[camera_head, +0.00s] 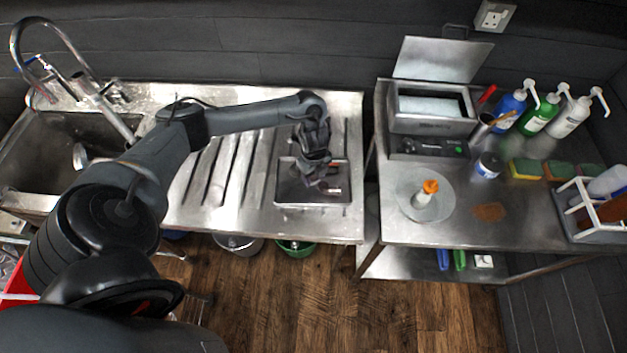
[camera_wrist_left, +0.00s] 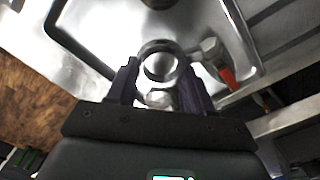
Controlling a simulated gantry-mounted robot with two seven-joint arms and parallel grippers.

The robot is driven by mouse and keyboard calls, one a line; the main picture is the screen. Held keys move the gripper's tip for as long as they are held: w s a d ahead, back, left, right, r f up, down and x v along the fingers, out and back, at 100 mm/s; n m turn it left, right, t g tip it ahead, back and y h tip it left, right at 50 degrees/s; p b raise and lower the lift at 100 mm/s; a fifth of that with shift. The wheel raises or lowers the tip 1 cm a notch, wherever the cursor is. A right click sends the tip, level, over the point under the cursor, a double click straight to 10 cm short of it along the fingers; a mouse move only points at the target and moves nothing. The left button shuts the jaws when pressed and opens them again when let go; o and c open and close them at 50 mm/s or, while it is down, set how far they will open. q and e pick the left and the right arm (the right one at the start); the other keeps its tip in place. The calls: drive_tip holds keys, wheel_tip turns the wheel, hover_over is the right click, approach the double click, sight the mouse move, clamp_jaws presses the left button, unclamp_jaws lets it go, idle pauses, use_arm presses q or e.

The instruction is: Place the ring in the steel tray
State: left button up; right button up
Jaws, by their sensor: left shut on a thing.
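The steel tray (camera_head: 283,190) is a shallow rectangular tray on the ribbed steel drainer, below my left gripper (camera_head: 318,176). In the left wrist view, my left gripper (camera_wrist_left: 160,78) is shut on the ring (camera_wrist_left: 161,46), a shiny metal band held between its two fingers. The tray (camera_wrist_left: 95,35) shows behind the ring, with its rounded walls. The ring appears over the tray's inside; its exact height above the floor is unclear. In the head view the ring is hidden or too small to make out. My right gripper is not in view.
A small piece with an orange-red end (camera_wrist_left: 228,76) lies inside the tray. A sink (camera_head: 40,150) with a tall tap is at the left. Right of a gap stands a steel trolley (camera_head: 400,232) with a plate, an open steel box, bottles and sponges.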

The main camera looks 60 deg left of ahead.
use_arm(q)
wheel_tip(320, 180, down, 2)
drive_tip(key=shift+s+f, duration=0.1)
drive_tip(key=shift+f, duration=0.4)
drive_tip(key=shift+f, duration=0.1)
drive_tip(key=o, duration=1.1)
drive_tip(key=shift+c, duration=0.2)
